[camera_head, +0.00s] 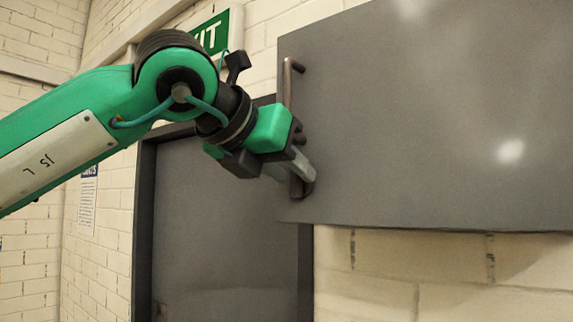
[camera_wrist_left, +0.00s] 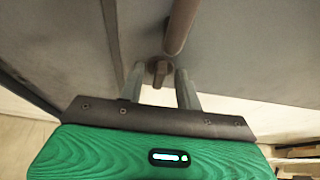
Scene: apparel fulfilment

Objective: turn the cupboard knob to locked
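The grey cupboard (camera_head: 430,120) hangs on the brick wall at the right of the head view. Its bar handle (camera_head: 287,90) runs upright along the left edge of the front. My left gripper (camera_head: 303,174) is at the lower end of this handle and hides most of that area. In the left wrist view a small dark knob (camera_wrist_left: 160,70) lies between the tips of my left gripper (camera_wrist_left: 159,72), just below the end of the handle (camera_wrist_left: 180,25). The fingers are apart, with narrow gaps beside the knob. My right gripper is not in view.
A dark grey door (camera_head: 225,230) stands behind and below my left arm. A green exit sign (camera_head: 212,35) is above it, partly hidden by my arm. A notice (camera_head: 88,200) hangs on the left wall. Bare brick lies under the cupboard.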

